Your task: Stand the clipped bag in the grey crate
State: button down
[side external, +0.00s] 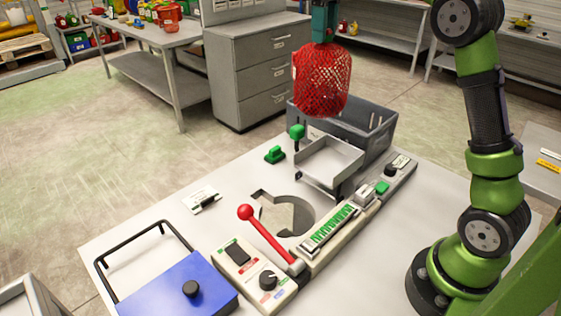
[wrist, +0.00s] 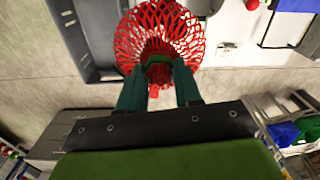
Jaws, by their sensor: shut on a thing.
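A red net bag (side external: 322,82) hangs upright below my gripper (side external: 324,36) in the side view, high above the table. In the wrist view my gripper (wrist: 158,88) is shut on the gathered neck of the bag (wrist: 158,28), with a green band at the neck and a small red end sticking out between the fingers. The grey crate (side external: 378,131) stands at the table's far edge, behind and below the bag in the side view. The crate's wall also shows at the upper left of the wrist view (wrist: 84,40). Most of the crate's inside is hidden.
A metal tray (side external: 330,165) stands in front of the crate. The clipper with a red lever (side external: 265,235) and green clip strip (side external: 330,228) runs along the table. A green-topped post (side external: 297,132) stands near the tray.

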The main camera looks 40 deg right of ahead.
jog(key=d+f+n, duration=0.1)
jog(key=d+f, duration=0.3)
jog(key=d, duration=0.5)
jog(key=d+f, duration=0.4)
jog(key=d, duration=0.4)
jog(key=d+f+n, duration=0.1)
jog(key=d+f, duration=0.2)
jog(key=f, duration=0.9)
jog(key=shift+f, duration=0.1)
jog(key=c, duration=0.8)
grip_release()
jog(key=shift+o, duration=0.2)
